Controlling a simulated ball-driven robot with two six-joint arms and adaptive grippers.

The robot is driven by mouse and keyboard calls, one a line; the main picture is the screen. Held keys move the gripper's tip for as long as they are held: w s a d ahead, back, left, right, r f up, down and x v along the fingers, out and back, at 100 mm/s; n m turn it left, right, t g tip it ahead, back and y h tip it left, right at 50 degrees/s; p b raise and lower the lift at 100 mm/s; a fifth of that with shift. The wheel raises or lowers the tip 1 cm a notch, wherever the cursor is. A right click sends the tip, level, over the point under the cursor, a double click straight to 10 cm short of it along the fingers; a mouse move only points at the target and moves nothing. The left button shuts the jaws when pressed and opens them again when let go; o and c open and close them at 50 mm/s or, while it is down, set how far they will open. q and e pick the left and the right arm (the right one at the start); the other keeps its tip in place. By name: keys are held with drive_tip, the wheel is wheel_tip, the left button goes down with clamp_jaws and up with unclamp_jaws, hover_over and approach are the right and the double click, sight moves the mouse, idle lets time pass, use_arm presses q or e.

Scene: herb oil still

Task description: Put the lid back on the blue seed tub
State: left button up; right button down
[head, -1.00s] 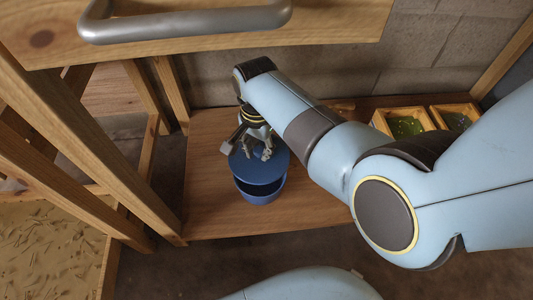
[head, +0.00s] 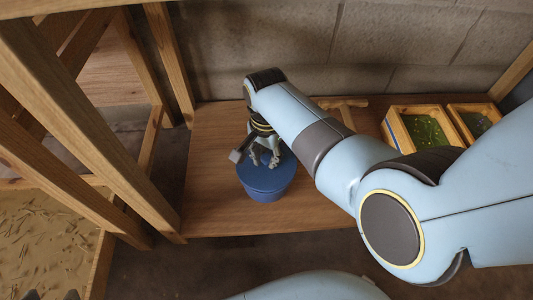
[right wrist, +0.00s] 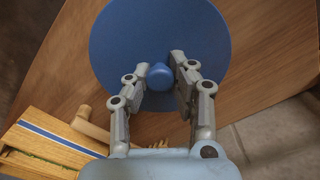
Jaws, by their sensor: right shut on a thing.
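The blue seed tub (head: 265,195) stands upright on the wooden shelf in the head view. Its round blue lid (head: 258,177) lies over the tub's mouth, with no clear gap showing. My right gripper (head: 267,158) is above the lid, shut on its knob. In the right wrist view the lid (right wrist: 125,45) fills the upper middle, and its knob (right wrist: 160,76) is between the two fingers. The lid hides the tub there. Two small dark tips at the lower left edge of the head view may be my left gripper; too little shows to tell its state.
Two wooden trays with green contents (head: 427,130) (head: 475,122) stand at the right of the shelf (head: 215,205). A wooden tool (head: 345,112) lies near the back wall. Wooden posts (head: 85,115) stand on the left. The shelf left of the tub is clear.

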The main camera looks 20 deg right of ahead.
use_arm(q)
drive_tip(key=shift+w+r+p, duration=0.2)
drive_tip(key=shift+r+p, duration=0.25)
drive_tip(key=shift+r, duration=0.1)
idle(1.1)
drive_tip(key=shift+r, duration=0.1)
use_arm(e)
drive_tip(key=shift+f, duration=0.15)
idle(0.8)
use_arm(q)
drive_tip(key=shift+w+r, duration=0.1)
drive_tip(key=shift+r, duration=0.1)
idle(0.6)
use_arm(e)
drive_tip(key=c, duration=0.6)
unclamp_jaws()
use_arm(q)
drive_tip(key=shift+p, duration=0.3)
use_arm(e)
drive_tip(key=shift+r+p, duration=3.15)
drive_tip(key=shift+r, duration=0.4)
use_arm(q)
wheel_tip(320, 180, up, 8)
drive_tip(key=w+t, duration=0.1)
drive_tip(key=w, duration=0.1)
